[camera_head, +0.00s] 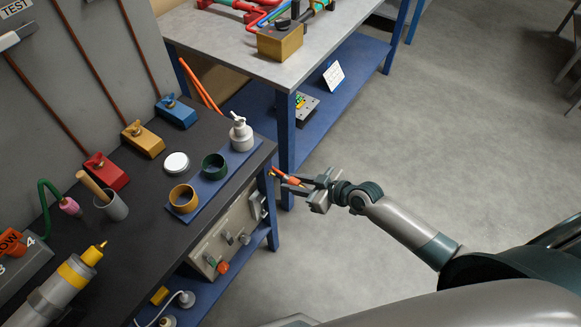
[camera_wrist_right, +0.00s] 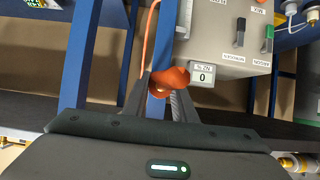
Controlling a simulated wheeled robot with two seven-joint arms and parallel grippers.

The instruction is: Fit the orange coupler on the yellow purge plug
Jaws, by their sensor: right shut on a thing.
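My right gripper (camera_head: 300,182) is shut on an orange piece (camera_head: 287,176), which I take for the orange coupler, beside the right end of the dark bench. My left gripper is not in view.
A grey control panel (camera_head: 213,258) is on the bench's front, near the gripper. The bench top (camera_head: 135,223) holds yellow and green rings, a white bottle and several valve blocks. A second table (camera_head: 227,40) stands behind.

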